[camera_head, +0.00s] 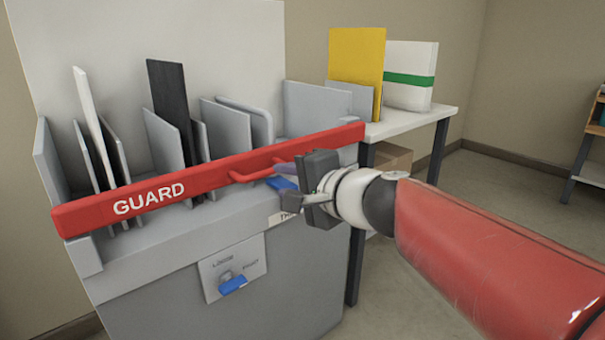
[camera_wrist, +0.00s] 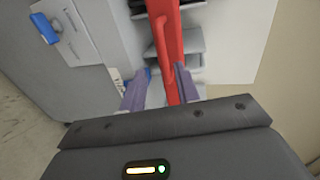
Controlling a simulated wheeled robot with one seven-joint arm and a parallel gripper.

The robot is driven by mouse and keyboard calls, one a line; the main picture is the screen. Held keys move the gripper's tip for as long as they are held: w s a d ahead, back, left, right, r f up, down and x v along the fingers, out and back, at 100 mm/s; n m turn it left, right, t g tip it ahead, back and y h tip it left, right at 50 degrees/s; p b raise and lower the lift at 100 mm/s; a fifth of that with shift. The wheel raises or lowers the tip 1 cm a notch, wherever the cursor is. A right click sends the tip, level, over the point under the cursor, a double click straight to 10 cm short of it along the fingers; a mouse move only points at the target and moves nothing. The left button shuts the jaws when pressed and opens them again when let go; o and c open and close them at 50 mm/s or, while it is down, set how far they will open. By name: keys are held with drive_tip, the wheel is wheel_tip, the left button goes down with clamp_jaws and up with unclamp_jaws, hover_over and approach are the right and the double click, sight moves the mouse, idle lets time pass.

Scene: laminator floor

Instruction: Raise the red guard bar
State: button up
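The red guard bar (camera_head: 150,195), marked GUARD, lies across the front of the grey machine's slots, rising toward the right in the head view. It also shows in the wrist view (camera_wrist: 176,58), running up the picture. A red loop handle (camera_head: 262,165) stands out from its front, also seen in the wrist view (camera_wrist: 160,38). My gripper (camera_head: 285,186) is in front of the bar's right part, close to the handle. In the wrist view its fingers (camera_wrist: 160,80) are spread apart, with the handle's line between them. Whether they touch the bar cannot be told.
The grey machine (camera_head: 220,310) has a plate with a blue knob (camera_head: 232,286) below the bar. Upright panels fill the slots behind the bar. A white table (camera_head: 425,118) at the right bears a yellow board (camera_head: 356,62) and a white-green box (camera_head: 409,75). Floor at right is open.

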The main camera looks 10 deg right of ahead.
sight(268, 173)
drive_tip(key=x, duration=0.8)
drive_tip(key=shift+w+d+r, duration=0.25)
drive_tip(key=shift+d, duration=0.05)
clamp_jaws()
